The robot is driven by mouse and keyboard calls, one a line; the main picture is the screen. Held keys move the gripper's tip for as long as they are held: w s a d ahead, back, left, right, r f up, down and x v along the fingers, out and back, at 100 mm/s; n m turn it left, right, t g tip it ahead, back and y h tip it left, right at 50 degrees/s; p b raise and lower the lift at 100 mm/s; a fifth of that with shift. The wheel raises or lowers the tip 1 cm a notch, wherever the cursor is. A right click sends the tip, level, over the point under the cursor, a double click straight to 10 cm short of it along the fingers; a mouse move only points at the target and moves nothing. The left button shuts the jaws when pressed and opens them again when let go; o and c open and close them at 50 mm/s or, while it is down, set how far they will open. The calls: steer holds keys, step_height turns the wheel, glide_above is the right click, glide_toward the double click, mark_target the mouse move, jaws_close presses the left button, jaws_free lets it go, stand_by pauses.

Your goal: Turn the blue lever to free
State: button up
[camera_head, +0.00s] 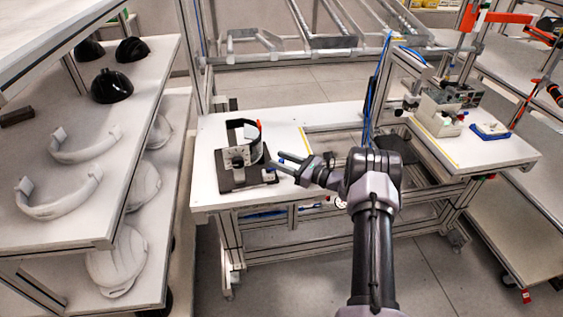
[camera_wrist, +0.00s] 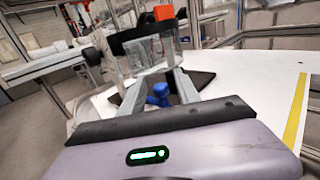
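The fixture (camera_head: 238,160) stands on the left part of the white table, with a dark base plate, a grey block and a black curved band with an orange tip. The blue lever (camera_wrist: 158,95) shows in the wrist view between my two fingers, low on the fixture. In the head view it is a small blue spot (camera_head: 268,171) at the fixture's right side. My gripper (camera_head: 279,162) is open, its fingers pointing left at the fixture. In the wrist view my fingers (camera_wrist: 159,80) straddle the lever in the picture; I cannot tell whether they touch it.
The white table (camera_head: 213,133) has bare room around the fixture and a yellow line (camera_wrist: 296,115) to its right. A shelf rack (camera_head: 85,205) with white helmet parts and black shells (camera_head: 112,86) stands left. A side table with a grey box (camera_head: 440,115) and a blue tray (camera_head: 490,131) stands right.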

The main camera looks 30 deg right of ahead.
jaws_close()
